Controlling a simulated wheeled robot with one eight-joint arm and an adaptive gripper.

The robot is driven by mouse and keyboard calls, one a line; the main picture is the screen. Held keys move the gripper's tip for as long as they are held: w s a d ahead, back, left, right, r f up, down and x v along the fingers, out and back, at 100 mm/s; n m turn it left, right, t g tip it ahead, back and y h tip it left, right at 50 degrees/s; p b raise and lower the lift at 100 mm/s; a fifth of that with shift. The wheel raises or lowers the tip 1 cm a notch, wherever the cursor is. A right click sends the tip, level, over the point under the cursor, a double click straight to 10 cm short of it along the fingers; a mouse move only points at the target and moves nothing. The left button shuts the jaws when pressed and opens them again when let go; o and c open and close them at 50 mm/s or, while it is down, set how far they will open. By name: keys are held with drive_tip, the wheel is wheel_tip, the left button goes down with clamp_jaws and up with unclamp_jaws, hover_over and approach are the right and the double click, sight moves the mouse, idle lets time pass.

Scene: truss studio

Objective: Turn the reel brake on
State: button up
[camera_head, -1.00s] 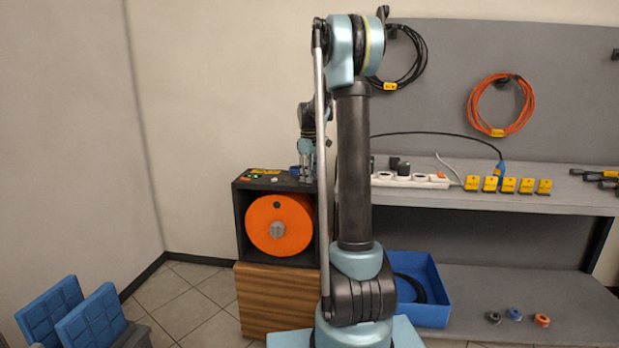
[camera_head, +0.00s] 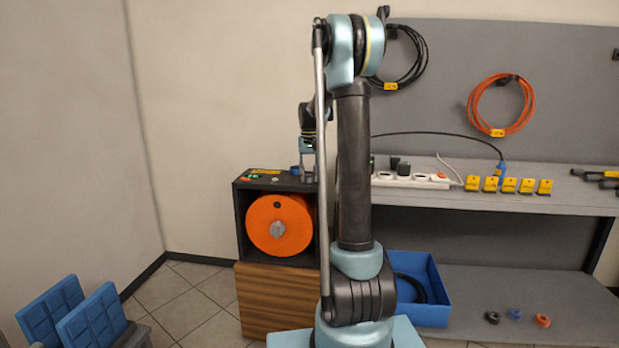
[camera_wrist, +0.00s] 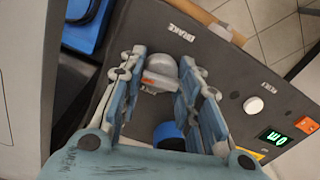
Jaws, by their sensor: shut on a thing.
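The reel brake knob (camera_wrist: 161,72) is grey with an orange-red mark, on the dark top of the reel box beside the printed word BRAKE. My gripper (camera_wrist: 164,64) has its two blue-grey fingers on either side of the knob, closed on it. In the head view my gripper (camera_head: 309,176) is at the right of the box top, partly behind my own arm; the knob is hidden there. The orange reel (camera_head: 280,225) sits in the open front of the box (camera_head: 240,222).
A blue round object (camera_wrist: 168,134) lies close to my fingers. A white button (camera_wrist: 253,105), a green display (camera_wrist: 272,137) and an orange switch (camera_wrist: 306,125) are on the box top. A power strip (camera_head: 410,181) is on the shelf to the right.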

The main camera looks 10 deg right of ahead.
drive_tip(key=shift+o, duration=0.2)
drive_tip(key=shift+m, duration=1.3)
drive_tip(key=o, duration=1)
drive_tip(key=shift+o, duration=0.2)
drive_tip(key=shift+r, duration=0.1)
wheel_tip(320, 180, up, 12)
